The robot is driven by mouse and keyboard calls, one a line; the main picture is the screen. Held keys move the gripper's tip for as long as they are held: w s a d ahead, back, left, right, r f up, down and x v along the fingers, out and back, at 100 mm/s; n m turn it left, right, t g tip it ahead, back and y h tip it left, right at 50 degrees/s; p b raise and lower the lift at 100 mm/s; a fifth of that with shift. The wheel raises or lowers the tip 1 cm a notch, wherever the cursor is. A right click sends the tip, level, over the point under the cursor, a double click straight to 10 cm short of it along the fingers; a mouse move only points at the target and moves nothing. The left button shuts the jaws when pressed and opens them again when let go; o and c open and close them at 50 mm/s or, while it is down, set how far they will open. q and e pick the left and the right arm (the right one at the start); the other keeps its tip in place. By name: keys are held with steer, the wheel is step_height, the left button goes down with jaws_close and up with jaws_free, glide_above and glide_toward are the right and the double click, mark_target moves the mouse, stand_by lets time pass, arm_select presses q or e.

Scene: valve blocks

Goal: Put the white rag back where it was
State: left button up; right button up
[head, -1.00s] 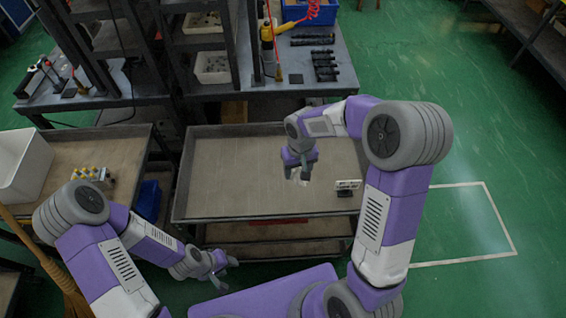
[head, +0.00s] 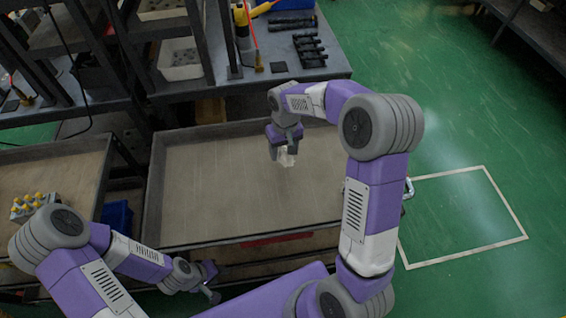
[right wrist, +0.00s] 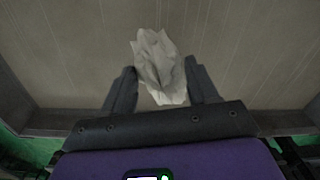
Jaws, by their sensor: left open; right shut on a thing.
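The white rag (head: 287,160) is a small crumpled piece hanging at the tips of my right gripper (head: 284,154), over the right part of the brown-floored cart tray. In the right wrist view the rag (right wrist: 160,68) sits between the two dark fingers of the right gripper (right wrist: 160,82), which are shut on it. The tray floor lies behind it; I cannot tell the exact gap below. My left gripper (head: 211,284) is open and empty, low in front of the cart's near edge.
The cart tray (head: 215,195) has raised rims and a broad bare floor. A block with yellow caps (head: 32,205) stands on the left cart. The workbench (head: 300,72) with dark tools stands behind. My right arm hides the tray's right end.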

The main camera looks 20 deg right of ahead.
mark_target(284, 148)
step_height(284, 148, down, 6)
steer(key=shift+r+b, duration=0.1)
steer(key=shift+b, duration=0.8)
steer(key=o, duration=0.9)
steer(key=shift+o, duration=0.2)
step_height(284, 148, up, 11)
steer(key=p, duration=0.3)
steer(key=shift+d+p, duration=0.15)
steer(key=shift+p, duration=0.2)
steer(key=shift+r, duration=0.5)
